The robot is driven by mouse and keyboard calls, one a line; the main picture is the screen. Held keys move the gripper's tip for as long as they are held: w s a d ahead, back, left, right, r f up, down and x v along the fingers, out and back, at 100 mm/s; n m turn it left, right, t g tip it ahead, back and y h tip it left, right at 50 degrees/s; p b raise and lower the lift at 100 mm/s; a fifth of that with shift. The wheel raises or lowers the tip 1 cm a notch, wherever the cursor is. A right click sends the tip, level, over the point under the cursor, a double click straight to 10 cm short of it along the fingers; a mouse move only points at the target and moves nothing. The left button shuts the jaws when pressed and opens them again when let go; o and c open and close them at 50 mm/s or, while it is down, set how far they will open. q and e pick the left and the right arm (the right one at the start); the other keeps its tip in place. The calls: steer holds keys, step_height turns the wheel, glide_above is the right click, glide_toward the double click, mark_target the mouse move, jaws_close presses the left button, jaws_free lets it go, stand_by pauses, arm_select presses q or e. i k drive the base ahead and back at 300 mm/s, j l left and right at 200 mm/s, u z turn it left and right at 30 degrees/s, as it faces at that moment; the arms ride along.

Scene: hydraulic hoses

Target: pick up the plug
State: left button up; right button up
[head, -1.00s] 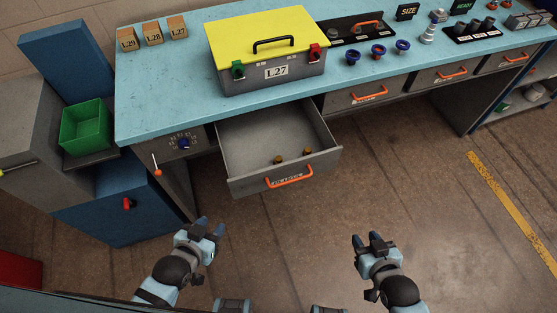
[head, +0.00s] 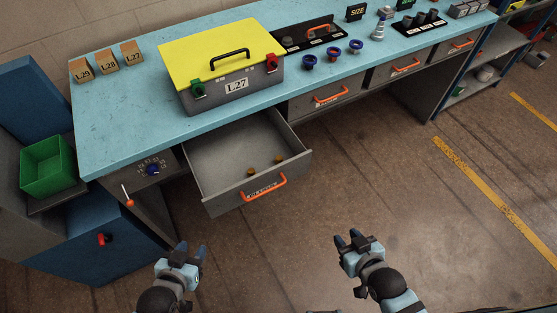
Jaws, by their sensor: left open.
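Two small brass-coloured pieces, which look like plugs, lie in the open drawer (head: 222,167). One plug (head: 251,172) is left of the other (head: 279,158), near the drawer's front wall; they are too small to make out in detail. My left gripper (head: 191,249) is open and empty, below and left of the drawer front in the picture. My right gripper (head: 348,239) looks open and empty, below and right of the drawer. Both grippers are apart from the drawer and the plugs.
The drawer front has an orange handle (head: 264,188). A yellow-lidded box (head: 222,62) marked L27 stands on the blue workbench (head: 115,120) above the drawer. A green bin (head: 47,166) is at left. The floor (head: 400,210) at right is clear.

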mark_target(252, 172)
steer(key=l+u, duration=0.9)
steer(key=k+l+u, duration=0.15)
steer(key=l+u, duration=0.3)
steer(key=i+j, duration=0.1)
steer(key=i, duration=0.4)
